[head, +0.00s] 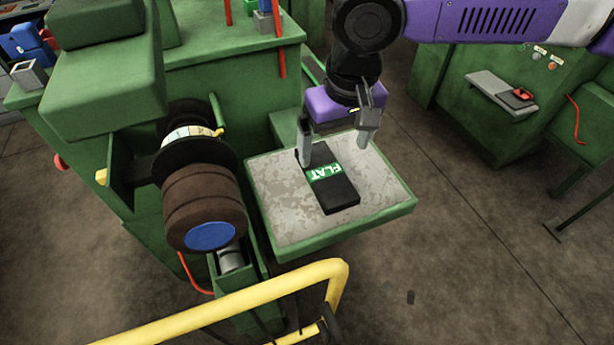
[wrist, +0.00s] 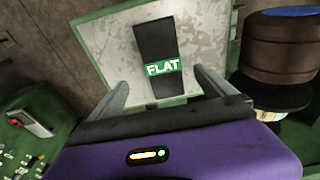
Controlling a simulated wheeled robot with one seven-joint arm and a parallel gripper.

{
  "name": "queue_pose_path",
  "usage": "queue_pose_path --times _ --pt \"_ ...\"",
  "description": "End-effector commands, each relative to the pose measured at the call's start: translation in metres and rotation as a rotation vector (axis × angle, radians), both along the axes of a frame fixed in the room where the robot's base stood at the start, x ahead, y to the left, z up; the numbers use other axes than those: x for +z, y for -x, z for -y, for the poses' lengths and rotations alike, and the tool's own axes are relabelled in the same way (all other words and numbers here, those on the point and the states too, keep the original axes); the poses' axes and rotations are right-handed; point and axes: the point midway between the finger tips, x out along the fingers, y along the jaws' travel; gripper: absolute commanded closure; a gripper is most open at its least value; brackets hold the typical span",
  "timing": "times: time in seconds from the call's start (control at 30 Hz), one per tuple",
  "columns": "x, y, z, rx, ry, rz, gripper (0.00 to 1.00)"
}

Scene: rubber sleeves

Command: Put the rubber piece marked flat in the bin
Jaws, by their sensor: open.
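The rubber piece marked flat (head: 338,190) is a black flat strip with a green band lettered FLAT. It lies on a worn grey tray table with a green rim (head: 285,225). In the wrist view the piece (wrist: 157,42) lies beyond my fingers, with its FLAT label near the line between them. My gripper (head: 334,150) is open and empty, above the far end of the piece, with one finger on either side in the head view. In the wrist view both fingers (wrist: 160,92) are spread wide apart. I cannot make out a bin in either view.
A green machine with a brown roller (head: 205,208) with a blue end stands left of the tray table. A yellow rail (head: 260,300) crosses the front. Another green machine with a small shelf (head: 490,90) stands at right. Open floor lies right of the table.

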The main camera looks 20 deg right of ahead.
Motion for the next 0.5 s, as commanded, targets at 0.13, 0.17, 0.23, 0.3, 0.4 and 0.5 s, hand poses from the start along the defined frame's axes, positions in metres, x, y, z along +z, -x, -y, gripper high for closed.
queue_pose_path --times 0.13,0.17,0.23,0.3,0.4,0.5 --pt "-0.011 -0.002 0.0 -0.001 0.0 -0.002 0.06" --pt "-0.014 -0.002 0.0 -0.001 0.0 -0.002 0.06" --pt "-0.021 -0.003 0.0 -0.001 0.001 -0.002 0.06" --pt "-0.027 -0.005 0.0 -0.001 0.001 0.0 0.06" --pt "-0.037 -0.007 -0.002 0.0 0.002 -0.002 0.06" --pt "-0.051 -0.01 -0.004 0.0 0.002 -0.001 0.06"
